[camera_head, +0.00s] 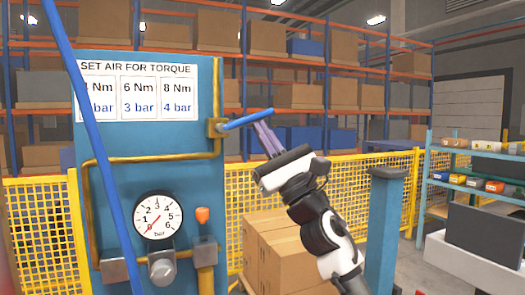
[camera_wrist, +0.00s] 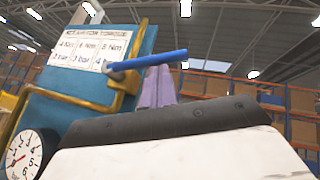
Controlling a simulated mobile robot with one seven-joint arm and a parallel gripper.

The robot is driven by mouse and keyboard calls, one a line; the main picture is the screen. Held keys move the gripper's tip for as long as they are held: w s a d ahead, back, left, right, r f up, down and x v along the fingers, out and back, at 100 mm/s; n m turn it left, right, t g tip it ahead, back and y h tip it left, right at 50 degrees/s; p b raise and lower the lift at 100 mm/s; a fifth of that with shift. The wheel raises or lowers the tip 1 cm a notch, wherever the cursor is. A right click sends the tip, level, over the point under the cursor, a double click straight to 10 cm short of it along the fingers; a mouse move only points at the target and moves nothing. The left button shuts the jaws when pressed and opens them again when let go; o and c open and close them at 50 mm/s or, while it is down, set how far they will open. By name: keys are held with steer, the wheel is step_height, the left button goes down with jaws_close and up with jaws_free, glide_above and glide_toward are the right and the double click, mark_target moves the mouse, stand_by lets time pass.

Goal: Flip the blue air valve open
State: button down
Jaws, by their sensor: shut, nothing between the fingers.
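The blue air valve lever (camera_head: 247,119) sticks out to the right from a brass valve body (camera_head: 216,128) on the right edge of the blue panel. It slopes slightly up towards its free end. In the wrist view the lever (camera_wrist: 148,60) crosses in front of the purple fingers' upper ends. My gripper (camera_head: 265,128) is shut and empty, its fingers pointing up and left, just below the outer part of the lever. The fingers also show in the wrist view (camera_wrist: 159,82). I cannot tell whether they touch the lever.
The blue panel (camera_head: 150,180) carries a torque sign (camera_head: 138,92), a pressure gauge (camera_head: 157,215) with its needle near zero, and an orange-tipped fitting (camera_head: 203,215). A slanted blue bar (camera_head: 88,125) crosses the foreground. Yellow fencing (camera_head: 350,180), cartons (camera_head: 275,245) and a blue post (camera_head: 384,225) stand around my arm.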

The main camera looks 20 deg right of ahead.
mark_target(262, 114)
step_height(262, 114, up, 4)
steer(key=n+g+y, duration=0.2)
steer(key=n+g, duration=0.1)
steer(key=n, duration=0.1)
steer(key=n+g+y, duration=0.2)
steer(key=n+g, duration=0.2)
steer(key=shift+f+n+y, duration=0.2)
steer(key=shift+n+y, duration=0.2)
steer(key=a+r+n+g+p, duration=0.4)
steer(key=n+g, duration=0.1)
steer(key=shift+r+g+h, duration=0.3)
steer(key=shift+g+h, duration=0.1)
steer(key=shift+a, duration=0.1)
steer(key=shift+r, duration=0.1)
